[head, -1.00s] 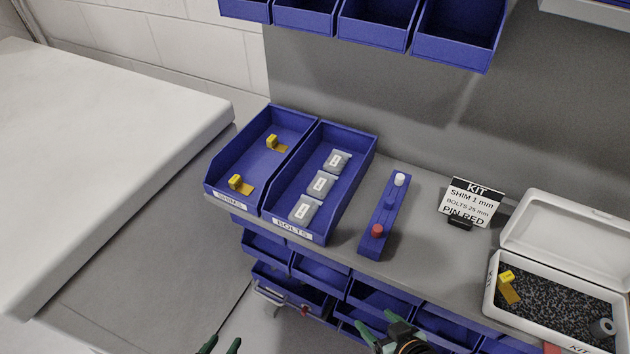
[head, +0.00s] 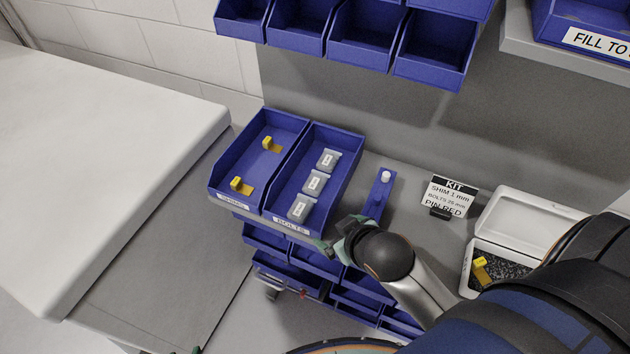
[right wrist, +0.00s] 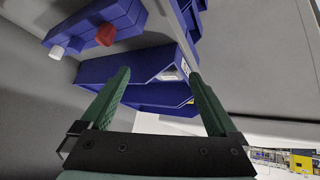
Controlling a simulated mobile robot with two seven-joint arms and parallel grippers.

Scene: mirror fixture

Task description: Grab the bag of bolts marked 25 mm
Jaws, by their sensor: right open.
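Three grey bags of bolts lie in a row in the blue BOLTS bin (head: 334,207): a far bag (head: 327,159), a middle bag (head: 315,183) and a near bag (head: 301,208). Each has a white label too small to read, so I cannot tell which is 25 mm. My right gripper (head: 338,238) is open and empty, just right of the bin's front end, outside it. The right wrist view shows its two green fingers (right wrist: 158,76) apart with nothing between them. Only a dark tip of my left gripper (head: 197,350) shows at the bottom edge.
The SHIMS bin (head: 222,172) with two yellow shims adjoins on the left. A KIT sign (head: 450,196) and white kit box (head: 530,220) stand farther right.

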